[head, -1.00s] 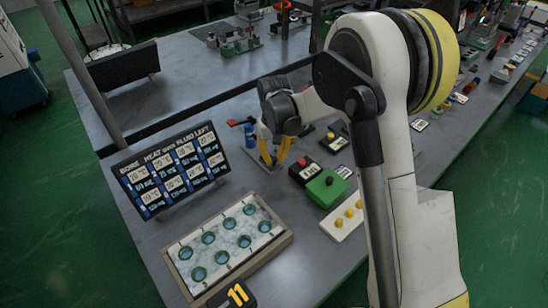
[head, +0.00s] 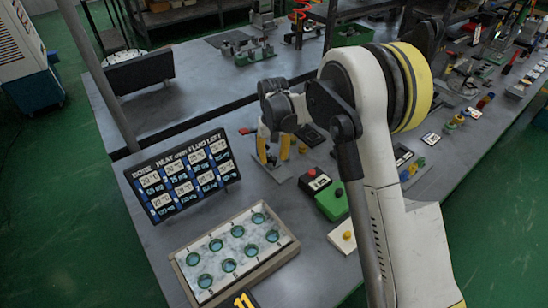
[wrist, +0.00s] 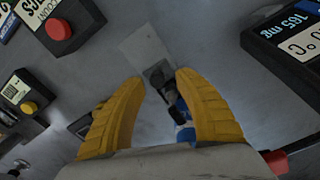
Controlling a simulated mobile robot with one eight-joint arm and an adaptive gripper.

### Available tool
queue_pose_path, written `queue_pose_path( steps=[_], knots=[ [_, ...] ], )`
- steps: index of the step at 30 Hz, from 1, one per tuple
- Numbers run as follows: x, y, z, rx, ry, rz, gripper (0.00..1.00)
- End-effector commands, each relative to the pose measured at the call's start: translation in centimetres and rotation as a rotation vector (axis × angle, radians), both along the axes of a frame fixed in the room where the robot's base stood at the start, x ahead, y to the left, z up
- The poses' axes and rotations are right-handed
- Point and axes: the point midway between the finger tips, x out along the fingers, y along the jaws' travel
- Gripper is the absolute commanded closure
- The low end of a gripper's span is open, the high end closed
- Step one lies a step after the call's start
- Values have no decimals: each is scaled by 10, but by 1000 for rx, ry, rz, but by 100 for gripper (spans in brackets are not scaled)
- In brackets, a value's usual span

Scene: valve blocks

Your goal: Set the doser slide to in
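My gripper (head: 273,154) points down over the bench, its two yellow fingers apart. In the wrist view, the open fingers (wrist: 158,82) stand on either side of a small fixture with a pale grey base plate (wrist: 142,47), a dark block (wrist: 160,73) and a blue-and-white part (wrist: 182,112). I see no clear contact between fingers and fixture. I cannot tell for certain that this fixture is the doser, nor read its slide position. In the head view the fingers hide most of it; its base plate (head: 277,172) shows below them.
A red-buttoned block (head: 314,180) and a green block (head: 332,203) stand right of my gripper. A bore display panel (head: 180,175) stands to the left. A framed tray with round wells (head: 290,250) lies in front. A red part (wrist: 274,160) shows low in the wrist view.

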Motion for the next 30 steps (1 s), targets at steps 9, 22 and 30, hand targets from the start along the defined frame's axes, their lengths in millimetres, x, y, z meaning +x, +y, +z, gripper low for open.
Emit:
queue_pose_path(
  steps=[9,22,30],
  knots=[
    [-1,-1,17,0,2,0,61],
    [0,0,104,0,1,0,61],
    [-1,0,121,0,0,0,61]
  ],
)
